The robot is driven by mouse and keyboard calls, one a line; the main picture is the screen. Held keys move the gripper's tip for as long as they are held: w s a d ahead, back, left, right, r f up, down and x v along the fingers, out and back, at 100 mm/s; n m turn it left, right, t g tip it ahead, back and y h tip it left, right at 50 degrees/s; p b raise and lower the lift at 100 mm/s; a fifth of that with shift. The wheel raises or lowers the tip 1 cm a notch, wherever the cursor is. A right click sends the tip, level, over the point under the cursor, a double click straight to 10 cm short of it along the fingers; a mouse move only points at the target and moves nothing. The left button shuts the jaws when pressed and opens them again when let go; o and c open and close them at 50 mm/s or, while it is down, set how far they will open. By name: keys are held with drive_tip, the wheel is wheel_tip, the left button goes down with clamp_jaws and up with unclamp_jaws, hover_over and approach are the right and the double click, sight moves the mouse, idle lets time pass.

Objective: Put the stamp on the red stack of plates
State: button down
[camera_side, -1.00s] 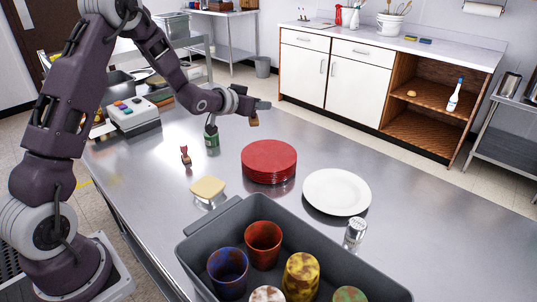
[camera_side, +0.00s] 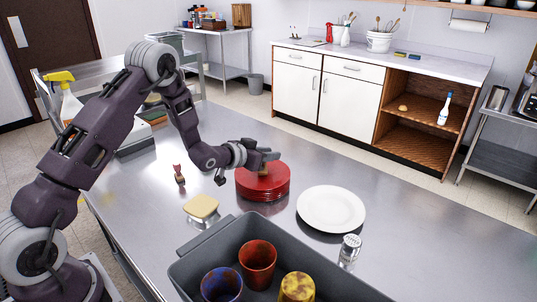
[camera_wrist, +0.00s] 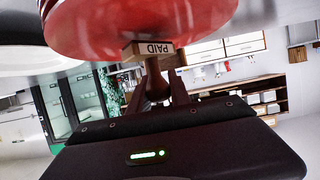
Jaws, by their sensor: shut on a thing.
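The stamp, a small wooden block marked PAID (camera_wrist: 150,49), is held in my gripper, which shows in the wrist view (camera_wrist: 160,85) and in the side view (camera_side: 266,157). My gripper is shut on the stamp's handle. The red stack of plates (camera_side: 262,187) stands on the steel table, and its red surface (camera_wrist: 120,22) fills the top of the wrist view. The stamp (camera_side: 263,169) is at the top of the stack, over its plates. I cannot tell whether its base touches the top plate. My gripper partly covers the stack's far edge.
A white plate (camera_side: 331,209) lies right of the stack. A grey bin (camera_side: 195,248) with several cups is in front. A yellow sponge (camera_side: 201,206), a small red figure (camera_side: 179,174) and a shaker (camera_side: 349,250) stand nearby. The table's right side is clear.

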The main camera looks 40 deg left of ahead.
drive_tip(key=c, duration=1.2)
unclamp_jaws()
drive_tip(key=shift+f, duration=0.1)
drive_tip(key=shift+s+r, duration=0.25)
drive_tip(key=shift+s, duration=0.1)
drive_tip(key=v, duration=1.1)
drive_tip(key=shift+s+r, duration=0.1)
drive_tip(key=shift+s, duration=0.05)
drive_tip(key=s+d+r+g+y, duration=0.2)
drive_tip(key=s+d+r+g, duration=0.15)
drive_tip(key=s+r, duration=0.6)
drive_tip(key=s+d+r+g, duration=0.1)
drive_tip(key=s+d, duration=0.1)
drive_tip(key=s, duration=0.5)
drive_tip(key=s+d+r+g+h, duration=0.1)
drive_tip(key=s+d+g, duration=0.1)
drive_tip(key=s, duration=0.6)
drive_tip(key=s+d+r+g+h, duration=0.1)
drive_tip(key=s+d+r, duration=0.1)
drive_tip(key=s+d, duration=0.2)
drive_tip(key=shift+s+d+r+g, duration=0.1)
drive_tip(key=shift+s+g, duration=0.15)
drive_tip(key=shift+s, duration=1.5)
